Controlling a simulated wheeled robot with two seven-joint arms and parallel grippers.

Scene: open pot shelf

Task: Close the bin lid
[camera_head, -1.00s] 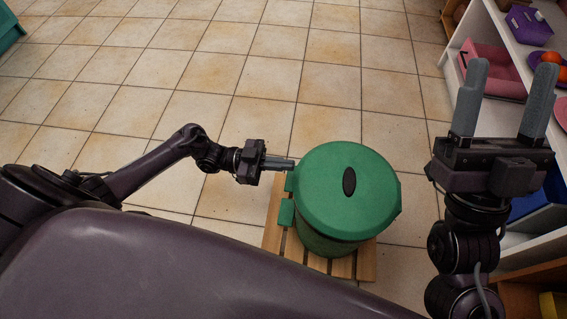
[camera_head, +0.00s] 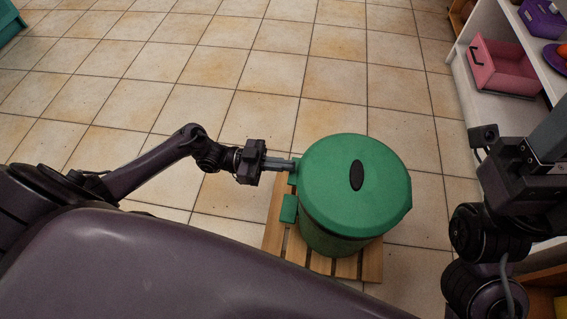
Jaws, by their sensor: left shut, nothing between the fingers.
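The green round bin (camera_head: 335,240) stands on a slatted wooden pallet. Its green lid (camera_head: 330,190), with a dark oval spot on top, lies over the bin's mouth and looks flat or nearly so. From above I cannot tell whether it is fully seated. My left gripper (camera_head: 292,163) is shut and empty, with its tips at the lid's left edge by the upper green hinge block; I cannot tell whether they touch. My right gripper (camera_head: 552,130) is at the right edge, right of the bin. Its fingers are partly cut off.
The wooden pallet (camera_head: 372,262) shows below the bin. A white shelf (camera_head: 470,85) at the right holds a pink box (camera_head: 505,72) and a purple basket (camera_head: 541,19). The tiled floor behind the bin is clear.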

